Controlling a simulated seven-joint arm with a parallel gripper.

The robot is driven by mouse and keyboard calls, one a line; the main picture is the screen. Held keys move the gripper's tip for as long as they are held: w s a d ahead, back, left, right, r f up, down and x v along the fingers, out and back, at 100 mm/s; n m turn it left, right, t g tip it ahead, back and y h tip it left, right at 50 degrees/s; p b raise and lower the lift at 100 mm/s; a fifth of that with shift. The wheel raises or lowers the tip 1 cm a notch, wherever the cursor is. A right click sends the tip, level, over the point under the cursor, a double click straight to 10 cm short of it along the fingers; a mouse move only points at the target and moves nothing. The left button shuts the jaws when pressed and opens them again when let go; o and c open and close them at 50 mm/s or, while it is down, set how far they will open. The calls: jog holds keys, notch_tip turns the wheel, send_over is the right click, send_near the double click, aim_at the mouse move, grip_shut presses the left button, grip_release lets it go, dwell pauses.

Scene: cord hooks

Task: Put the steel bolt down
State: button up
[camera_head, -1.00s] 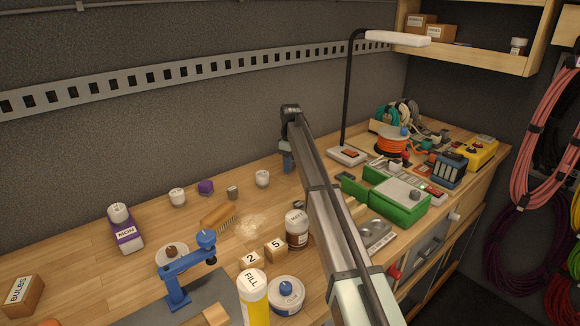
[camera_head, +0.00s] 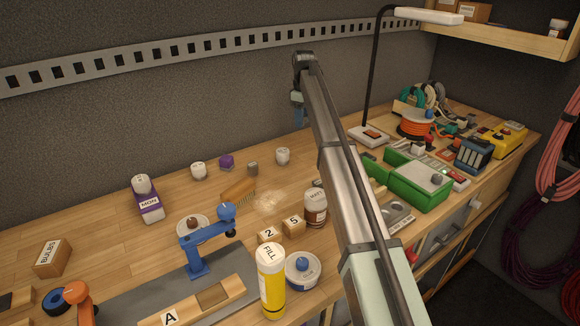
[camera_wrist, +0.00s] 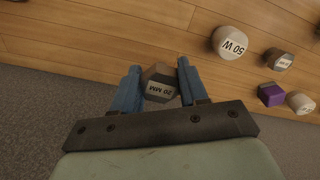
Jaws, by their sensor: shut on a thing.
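My gripper (camera_wrist: 160,85) has two blue fingers shut on the steel bolt (camera_wrist: 158,86), a grey hexagonal piece marked "20 MM" in the wrist view. The bolt sits between the fingertips, with its marked face toward the wrist camera. In the head view my gripper (camera_head: 298,112) hangs fingers down near the back wall, seen above the bench's rear edge. The bolt cannot be made out there. The wooden bench top (camera_head: 95,225) shows beyond the fingers in the wrist view.
A lamp (camera_head: 375,75) and green box (camera_head: 410,180) are to the right. Bare wood lies at left.

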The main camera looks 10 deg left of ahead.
jog(key=s+a+r, duration=0.1)
jog(key=s+a, duration=0.4)
jog(key=s, duration=0.1)
jog(key=n, duration=0.1)
send_over(280, 185)
notch_tip(280, 185, down, 2)
jog(key=shift+f, duration=4.6)
jog(key=shift+f, duration=0.1)
jog(key=o, duration=1.1)
